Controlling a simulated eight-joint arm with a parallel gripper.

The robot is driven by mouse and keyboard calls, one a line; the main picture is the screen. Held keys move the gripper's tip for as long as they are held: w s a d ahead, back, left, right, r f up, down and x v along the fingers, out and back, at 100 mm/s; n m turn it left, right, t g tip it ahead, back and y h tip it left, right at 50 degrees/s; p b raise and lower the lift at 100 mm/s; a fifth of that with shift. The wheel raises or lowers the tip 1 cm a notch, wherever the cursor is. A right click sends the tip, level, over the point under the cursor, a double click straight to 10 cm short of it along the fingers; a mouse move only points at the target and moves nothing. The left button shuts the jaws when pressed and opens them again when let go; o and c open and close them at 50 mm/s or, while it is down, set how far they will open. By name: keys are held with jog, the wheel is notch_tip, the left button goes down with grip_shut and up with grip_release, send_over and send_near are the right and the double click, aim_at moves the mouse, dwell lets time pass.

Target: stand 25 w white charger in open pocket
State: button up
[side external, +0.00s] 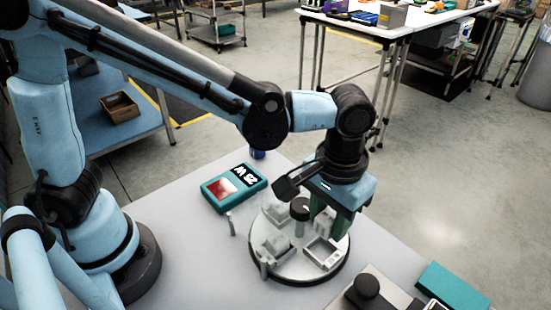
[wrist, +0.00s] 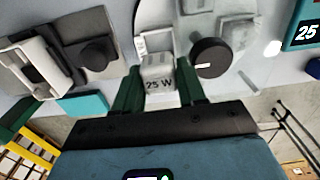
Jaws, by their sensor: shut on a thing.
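The white charger (wrist: 158,78), marked "25 W", is between the two green fingers of my gripper (wrist: 158,92), which is shut on it. A square open pocket (side external: 322,253) is at the turntable's right front; in the wrist view a pocket (wrist: 154,41) lies just beyond the charger. I cannot tell whether the charger touches it.
A black knob (wrist: 210,57) stands on the turntable, among other pale holders. A teal box (side external: 235,187) reading "25 W" is behind it at left. A grey fixture with a black knob (side external: 367,286) and a teal block (side external: 453,285) are at the front right. Bare table lies at left.

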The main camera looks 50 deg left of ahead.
aim_at(323, 251)
jog(key=shift+w+f, duration=0.1)
jog(key=shift+f, duration=3.1)
jog(key=o, duration=1.1)
jog(key=c, duration=0.4)
jog(key=shift+r, duration=4)
